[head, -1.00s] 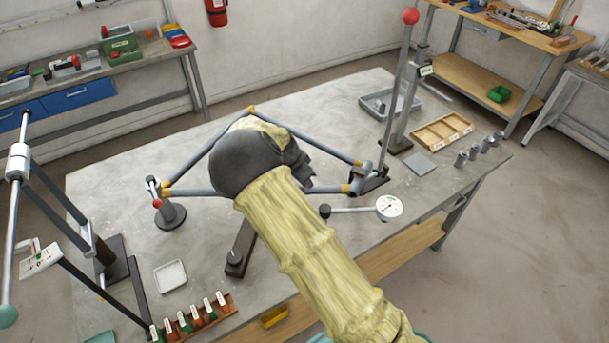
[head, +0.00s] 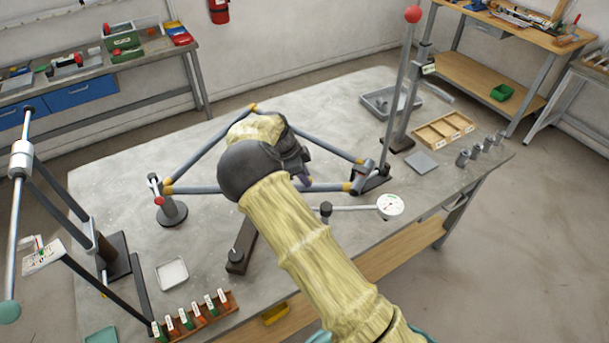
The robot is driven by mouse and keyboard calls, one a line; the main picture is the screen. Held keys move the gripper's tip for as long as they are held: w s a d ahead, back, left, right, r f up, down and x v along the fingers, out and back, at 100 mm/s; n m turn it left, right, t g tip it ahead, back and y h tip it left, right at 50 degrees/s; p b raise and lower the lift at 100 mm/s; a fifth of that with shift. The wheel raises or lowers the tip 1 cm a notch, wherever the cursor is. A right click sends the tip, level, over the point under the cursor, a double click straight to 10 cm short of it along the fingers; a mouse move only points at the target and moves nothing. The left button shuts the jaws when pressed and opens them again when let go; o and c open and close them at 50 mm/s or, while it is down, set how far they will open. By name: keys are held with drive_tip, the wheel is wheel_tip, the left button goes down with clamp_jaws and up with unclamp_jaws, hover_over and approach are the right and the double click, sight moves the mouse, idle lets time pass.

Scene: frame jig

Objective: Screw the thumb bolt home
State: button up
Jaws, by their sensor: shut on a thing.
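My gripper (head: 304,172) is a dark shape beyond my wrist, over the near right part of a four-sided frame of grey bars (head: 225,190) with yellow corners. Its jaws are turned away and mostly hidden behind my arm. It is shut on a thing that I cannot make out. I cannot pick out the thumb bolt in this view. The frame's left corner is at a round-based stand (head: 172,212) with a red-tipped handle. Its right corner is at a dark-based clamp (head: 371,178).
A dial gauge (head: 390,206) on a rod stands close right of my arm. A tall red-knobbed lever (head: 402,85) rises behind the right clamp. A wooden tray (head: 443,131) and several grey cylinders stand at right. A dark lever stand (head: 118,262) is at left. Table space at front centre is partly clear.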

drive_tip(key=shift+w+r, duration=0.1)
drive_tip(key=o, duration=1)
drive_tip(key=shift+a, duration=0.1)
drive_tip(key=b+v, duration=0.3)
drive_tip(key=v, duration=1.4)
drive_tip(key=shift+r, duration=0.15)
